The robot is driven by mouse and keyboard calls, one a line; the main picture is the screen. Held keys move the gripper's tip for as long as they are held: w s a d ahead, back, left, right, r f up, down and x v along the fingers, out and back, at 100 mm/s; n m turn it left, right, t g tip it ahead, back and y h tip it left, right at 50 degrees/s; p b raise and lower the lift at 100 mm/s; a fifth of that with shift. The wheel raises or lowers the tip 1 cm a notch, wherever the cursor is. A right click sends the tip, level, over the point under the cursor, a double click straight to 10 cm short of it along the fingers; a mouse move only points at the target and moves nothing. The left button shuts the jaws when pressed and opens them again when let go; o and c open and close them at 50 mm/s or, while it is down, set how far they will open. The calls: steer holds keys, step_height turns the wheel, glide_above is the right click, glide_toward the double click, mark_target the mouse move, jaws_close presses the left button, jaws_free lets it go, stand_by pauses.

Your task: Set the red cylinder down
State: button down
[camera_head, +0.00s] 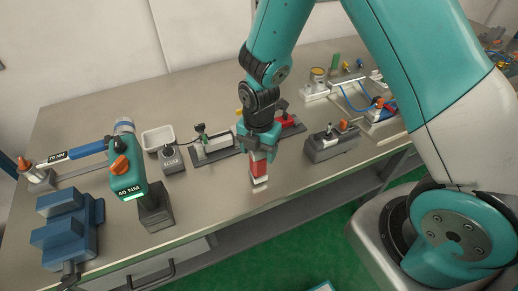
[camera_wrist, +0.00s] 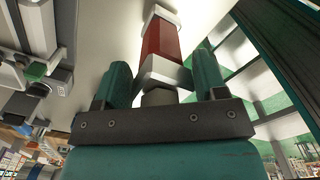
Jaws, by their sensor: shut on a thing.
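The red cylinder (camera_head: 259,168) has a red body and a pale end cap. My gripper (camera_head: 259,152) is shut on it from above and holds it upright near the front edge of the metal bench (camera_head: 215,185). In the wrist view the red cylinder (camera_wrist: 162,42) lies between the two teal fingers of my gripper (camera_wrist: 160,85), with a pale collar at the finger end. Its lower end is at or just above the bench top; I cannot tell whether it touches.
A grey block with an orange knob (camera_head: 333,142) stands to the right. A teal tool marked 40 NM (camera_head: 127,177), a white tray (camera_head: 158,138) and a blue fixture (camera_head: 65,228) stand to the left. Bare bench top lies left of the cylinder.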

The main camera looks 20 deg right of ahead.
steer(key=shift+f, duration=0.4)
steer(key=shift+f, duration=0.1)
steer(key=shift+c, duration=0.8)
jaws_free()
step_height(320, 180, up, 12)
steer(key=b, duration=0.3)
steer(key=s+a+r+m+y, duration=0.2)
steer(key=s+r+m, duration=0.4)
steer(key=s+m, duration=0.3)
steer(key=s+a+r+m+y, duration=0.2)
steer(key=s+r+m, duration=0.3)
steer(key=s+m, duration=0.4)
steer(key=shift+s+a+r+m, duration=0.4)
